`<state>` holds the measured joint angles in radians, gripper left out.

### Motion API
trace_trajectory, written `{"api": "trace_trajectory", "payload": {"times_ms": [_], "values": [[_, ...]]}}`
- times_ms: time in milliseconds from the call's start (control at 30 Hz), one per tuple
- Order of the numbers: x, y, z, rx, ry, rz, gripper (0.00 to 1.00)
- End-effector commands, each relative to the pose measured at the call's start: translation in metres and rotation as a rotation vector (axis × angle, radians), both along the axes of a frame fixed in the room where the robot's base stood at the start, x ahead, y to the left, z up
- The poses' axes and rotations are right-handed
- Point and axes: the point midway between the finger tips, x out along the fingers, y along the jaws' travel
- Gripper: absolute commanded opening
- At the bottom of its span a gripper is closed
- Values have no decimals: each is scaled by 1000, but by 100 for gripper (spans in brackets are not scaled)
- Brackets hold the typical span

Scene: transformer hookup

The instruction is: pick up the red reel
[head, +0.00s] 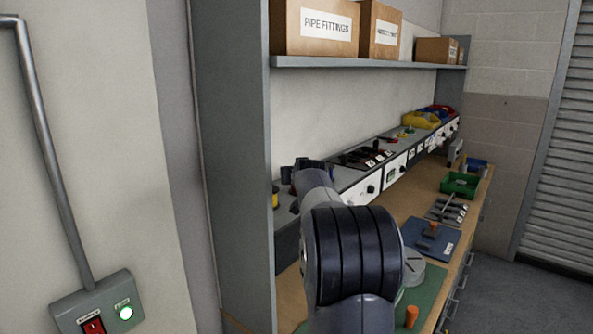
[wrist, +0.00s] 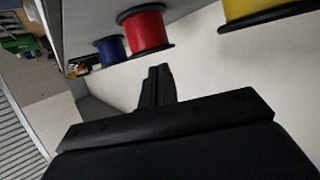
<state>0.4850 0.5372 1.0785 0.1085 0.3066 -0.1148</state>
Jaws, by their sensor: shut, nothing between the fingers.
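The red reel (wrist: 147,30) shows at the top of the wrist view, with black flanges at its ends. It sits between a blue reel (wrist: 111,48) and a yellow reel (wrist: 262,10). My gripper (wrist: 156,72) is shut and empty, its fingertips just below the red reel in the picture and apart from it. In the head view my arm covers the middle, and I cannot make out the red reel there. A yellow piece (head: 275,198), perhaps the yellow reel, shows left of my wrist.
A workbench (head: 425,181) runs along the wall with grey panels. A shelf (head: 370,62) above holds cardboard boxes (head: 315,27). A grey upright (head: 232,150) stands close left of my arm.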

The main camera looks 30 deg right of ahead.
Motion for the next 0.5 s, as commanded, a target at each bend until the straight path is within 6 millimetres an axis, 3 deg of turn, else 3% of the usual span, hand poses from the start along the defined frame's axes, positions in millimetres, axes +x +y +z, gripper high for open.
{"api": "trace_trajectory", "payload": {"times_ms": [267,500], "values": [[36,-17,1,-1,3,1,0],[37,-18,-16,0,0,0,0]]}}
